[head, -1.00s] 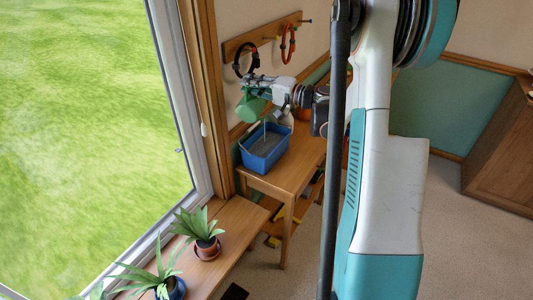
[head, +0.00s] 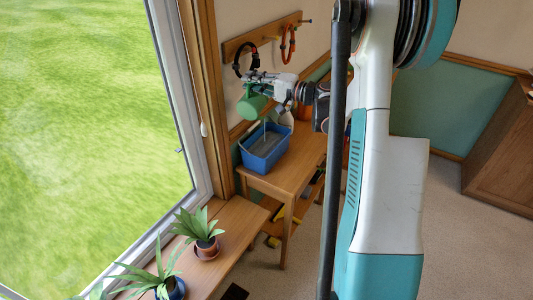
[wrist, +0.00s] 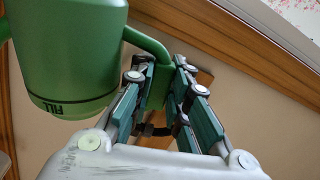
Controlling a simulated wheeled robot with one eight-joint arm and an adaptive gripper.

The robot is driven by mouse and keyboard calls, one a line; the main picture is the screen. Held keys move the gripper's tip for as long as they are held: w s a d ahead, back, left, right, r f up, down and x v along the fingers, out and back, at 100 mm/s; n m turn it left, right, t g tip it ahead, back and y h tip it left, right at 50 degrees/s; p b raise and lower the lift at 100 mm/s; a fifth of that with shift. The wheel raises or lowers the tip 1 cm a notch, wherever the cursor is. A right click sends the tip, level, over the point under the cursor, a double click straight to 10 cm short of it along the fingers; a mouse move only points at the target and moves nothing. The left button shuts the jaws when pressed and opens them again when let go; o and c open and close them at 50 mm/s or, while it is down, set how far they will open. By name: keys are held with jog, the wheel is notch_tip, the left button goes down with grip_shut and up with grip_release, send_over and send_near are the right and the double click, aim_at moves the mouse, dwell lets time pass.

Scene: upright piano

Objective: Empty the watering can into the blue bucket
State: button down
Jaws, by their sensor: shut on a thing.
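The green watering can (head: 251,104) hangs tilted in the air above the blue bucket (head: 255,161). In the wrist view the can (wrist: 70,50) fills the upper left, with a "FILL" mark near one end; its spout is out of that view. My gripper (wrist: 160,95) is shut on the can's green handle, and it also shows in the head view (head: 262,79). The bucket stands on the wooden table and has a greyish surface inside. A thin pale line runs between can and bucket; I cannot tell whether it is water.
The wooden table (head: 291,171) has bare room right of the bucket. A wall rack (head: 262,37) with hanging loops is just behind my gripper. Potted plants (head: 207,244) stand on the window sill at lower left. An orange object behind my wrist is mostly hidden.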

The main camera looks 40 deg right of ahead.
aim_at(247, 100)
jog(key=shift+w+d+r, duration=0.1)
jog(key=shift+d, duration=0.05)
dwell(0.8)
jog(key=shift+w+d+r+m, duration=0.25)
jog(key=shift+d+m, duration=0.15)
jog(key=shift+d, duration=0.1)
jog(key=shift+s+a+f+n+b, duration=0.45)
jog(key=shift+a+f+n+b, duration=0.1)
jog(key=shift+a, duration=0.3)
jog(key=shift+s+a+f+n+b, duration=0.5)
jog(key=shift+a+n, duration=0.1)
jog(key=shift+a, duration=0.2)
jog(key=shift+s+a+f+n+b, duration=0.45)
jog(key=shift+a+f+n, duration=0.1)
jog(key=shift+a, duration=0.3)
jog(key=a+f+n+b, duration=0.1)
jog(key=s+a+f+n+b, duration=0.1)
jog(key=f, duration=0.1)
jog(key=s+a+f+n+b, duration=0.1)
jog(key=b, duration=0.1)
jog(key=shift+a+f, duration=0.2)
jog(key=shift+a, duration=0.2)
jog(key=s+a+f+n+b, duration=0.2)
jog(key=f+n, duration=0.5)
jog(key=f, duration=0.4)
jog(key=shift+a+f+b, duration=0.25)
jog(key=shift+a+b, duration=0.55)
jog(key=shift+a, duration=0.1)
